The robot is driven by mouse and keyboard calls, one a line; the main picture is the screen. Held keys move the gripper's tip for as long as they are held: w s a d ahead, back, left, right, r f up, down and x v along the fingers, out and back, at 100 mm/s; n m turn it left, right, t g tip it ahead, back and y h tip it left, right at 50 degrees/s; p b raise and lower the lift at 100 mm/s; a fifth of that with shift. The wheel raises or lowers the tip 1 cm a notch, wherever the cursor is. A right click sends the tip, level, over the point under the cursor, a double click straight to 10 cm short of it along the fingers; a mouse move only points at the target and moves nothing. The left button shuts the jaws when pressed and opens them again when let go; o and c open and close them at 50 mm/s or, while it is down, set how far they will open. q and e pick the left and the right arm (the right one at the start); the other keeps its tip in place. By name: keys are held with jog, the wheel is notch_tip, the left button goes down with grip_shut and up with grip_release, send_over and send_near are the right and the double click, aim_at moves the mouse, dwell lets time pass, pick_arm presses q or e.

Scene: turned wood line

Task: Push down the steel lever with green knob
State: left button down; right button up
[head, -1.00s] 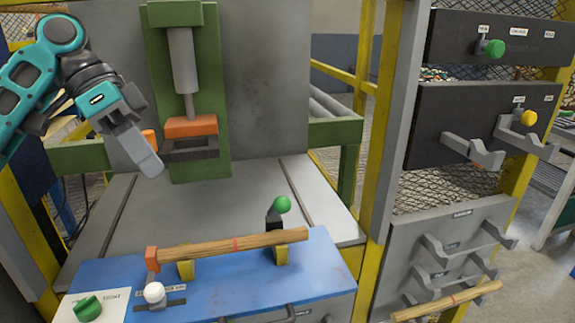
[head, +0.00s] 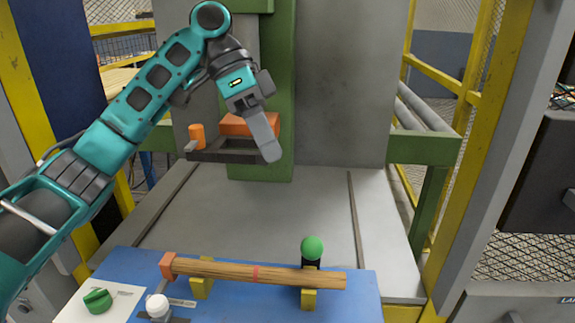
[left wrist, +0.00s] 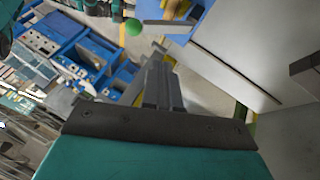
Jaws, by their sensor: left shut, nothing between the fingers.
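The green knob (head: 311,247) of the lever stands upright at the back right of the blue bench (head: 235,262), just behind a wooden rod (head: 290,274). Below the knob a dark block shows; the steel shaft itself I cannot make out. The green knob is also near the top of the left wrist view (left wrist: 133,27). My left gripper (head: 270,153) is shut and empty, fingers pointing down, above and left of the knob and well apart from it, in front of the press.
The rod lies on yellow supports (head: 201,287) with an orange block (head: 168,265) at its left end. A white knob (head: 157,306) and a green dial (head: 97,299) are at front left. An orange press block (head: 236,124) is behind my gripper. The grey plate (head: 270,215) behind the bench is clear.

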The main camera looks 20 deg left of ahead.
aim_at(312, 247)
pick_arm(q)
jog(key=s+d+f, duration=0.4)
jog(key=d+f, duration=0.2)
jog(key=f, duration=0.2)
jog(key=shift+s+d+b, duration=0.25)
jog(key=shift+d+b, duration=0.1)
jog(key=shift+d, duration=0.05)
pick_arm(e)
jog(key=shift+f, duration=0.5)
pick_arm(q)
jog(key=shift+f, duration=0.2)
pick_arm(e)
jog(key=shift+f, duration=0.1)
